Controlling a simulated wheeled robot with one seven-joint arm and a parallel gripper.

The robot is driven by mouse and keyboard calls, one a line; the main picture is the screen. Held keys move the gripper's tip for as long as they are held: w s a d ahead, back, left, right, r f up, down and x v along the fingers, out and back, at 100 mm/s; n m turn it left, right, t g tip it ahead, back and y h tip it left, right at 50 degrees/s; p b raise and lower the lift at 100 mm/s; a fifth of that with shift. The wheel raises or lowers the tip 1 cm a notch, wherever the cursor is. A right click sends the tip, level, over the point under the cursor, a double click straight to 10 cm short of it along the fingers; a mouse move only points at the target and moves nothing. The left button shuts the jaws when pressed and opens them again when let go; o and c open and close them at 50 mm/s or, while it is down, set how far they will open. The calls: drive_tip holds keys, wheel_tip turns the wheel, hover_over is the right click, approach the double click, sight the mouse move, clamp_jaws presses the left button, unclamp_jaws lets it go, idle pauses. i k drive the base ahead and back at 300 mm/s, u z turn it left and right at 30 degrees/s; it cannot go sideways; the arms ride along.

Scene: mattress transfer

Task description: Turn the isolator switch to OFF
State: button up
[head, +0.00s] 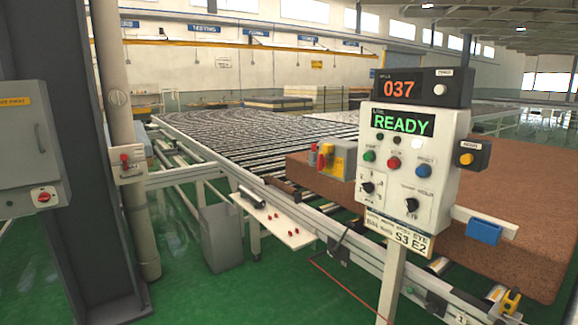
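A grey electrical cabinet (24,145) stands at the left edge, cut off by the frame. A yellow label on it is partly readable and ends in "FIRST". Low on its front is a red rotary switch (44,198), which looks like the isolator switch. Its handle position is too small to read. A dark door handle (39,138) sits above it. My gripper is not in view.
A dark column (75,110) stands beside the cabinet. A small plate with red parts (126,162) is on a pale post. A control panel (410,165) reads "READY" and "037". A roller conveyor (245,130) carries a brown block (500,215). A grey bin (222,238) stands on green floor.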

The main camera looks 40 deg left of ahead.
sight(323, 161)
drive_tip(key=u, duration=1.45)
